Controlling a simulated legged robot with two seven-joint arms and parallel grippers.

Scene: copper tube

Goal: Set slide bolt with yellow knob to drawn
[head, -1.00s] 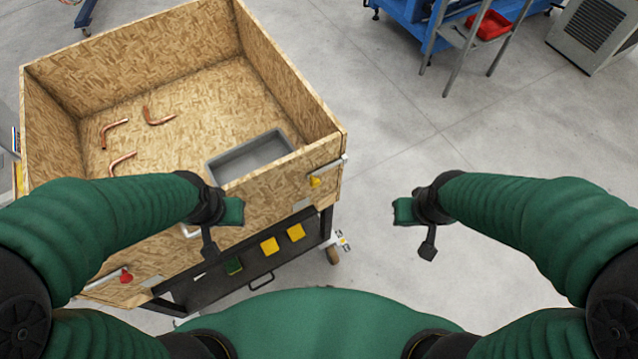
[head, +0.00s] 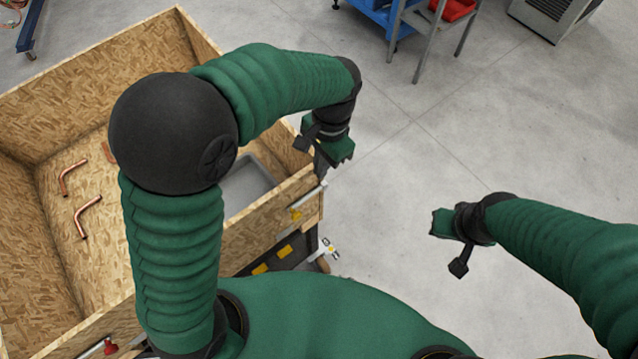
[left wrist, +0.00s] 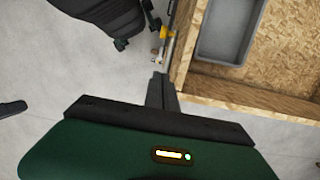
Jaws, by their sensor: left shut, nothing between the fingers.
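The slide bolt with the yellow knob (head: 296,214) is on the outer front wall of the wooden crate, near its right corner. Its metal rod (head: 311,195) runs along that wall. In the left wrist view, the yellow knob (left wrist: 167,34) shows beyond the fingertips, near the top. My left gripper (head: 321,172) is above and just right of the bolt, beside the crate corner, apart from the knob. Its fingers (left wrist: 158,84) are shut and empty. My right gripper (head: 436,223) is over open floor to the right; its fingers are not clear.
The crate's right wall (left wrist: 255,97) is close to my left fingers. A grey bin (head: 250,185) and copper tubes (head: 88,216) lie inside the crate. A red knob (head: 110,347) is at lower left. Floor right of the crate is clear.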

